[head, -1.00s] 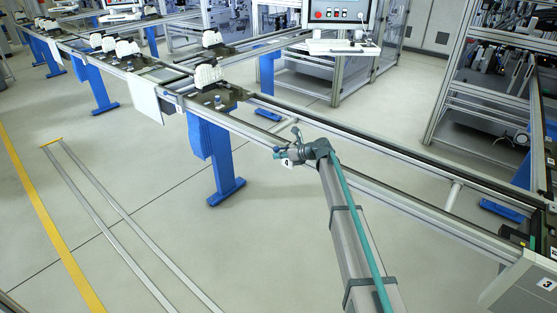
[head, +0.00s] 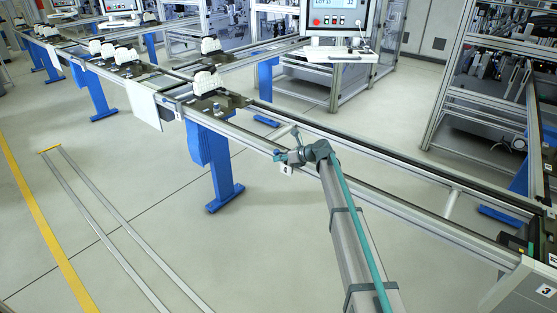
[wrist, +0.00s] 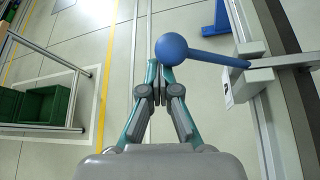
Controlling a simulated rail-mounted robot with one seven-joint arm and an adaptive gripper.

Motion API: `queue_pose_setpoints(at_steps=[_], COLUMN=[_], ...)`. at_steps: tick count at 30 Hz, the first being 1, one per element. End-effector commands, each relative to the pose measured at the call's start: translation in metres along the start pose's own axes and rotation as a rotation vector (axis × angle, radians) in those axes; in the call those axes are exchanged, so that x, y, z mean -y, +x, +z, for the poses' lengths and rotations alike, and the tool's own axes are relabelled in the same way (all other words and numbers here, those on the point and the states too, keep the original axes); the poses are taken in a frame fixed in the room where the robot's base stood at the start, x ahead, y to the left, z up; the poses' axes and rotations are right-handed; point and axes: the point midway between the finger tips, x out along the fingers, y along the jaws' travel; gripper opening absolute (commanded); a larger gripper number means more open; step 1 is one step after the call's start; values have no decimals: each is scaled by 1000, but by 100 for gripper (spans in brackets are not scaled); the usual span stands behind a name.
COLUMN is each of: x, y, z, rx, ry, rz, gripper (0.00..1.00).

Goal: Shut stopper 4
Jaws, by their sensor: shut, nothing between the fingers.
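In the wrist view a lever with a blue ball knob (wrist: 171,50) sticks out from the conveyor rail at right; I take it for the handle of stopper 4. My gripper (wrist: 161,75) is shut and empty, its fingertips right by the knob; I cannot tell whether they touch it. A small label plate (wrist: 228,88) sits on the rail beside the lever, its number not readable. In the head view my gripper (head: 284,156) is at the near conveyor rail, and the knob cannot be made out there.
The conveyor frame (head: 400,205) runs diagonally, with pallets carrying white parts (head: 209,82) at upper left. A box labelled 3 (head: 530,285) stands at lower right. Green crates (wrist: 43,105) are on a rack left in the wrist view. Floor before the conveyor is clear.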

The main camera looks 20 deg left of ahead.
Motion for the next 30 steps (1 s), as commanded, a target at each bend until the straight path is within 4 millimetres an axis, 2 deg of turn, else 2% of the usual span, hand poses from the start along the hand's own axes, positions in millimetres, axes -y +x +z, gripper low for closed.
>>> queue_pose_setpoints(at_steps=[1,5,10,14,24,30], x=[2,1,-9,-22,1,8], y=[-3,-3,1,7,-54,-78], z=[13,11,-3,-25,-40,-41], rx=[22,21,16,5,2,0], ry=[0,-1,1,3,3,3], rz=[-8,-8,-6,-4,-6,-5], gripper=[0,0,0,0,0,0])
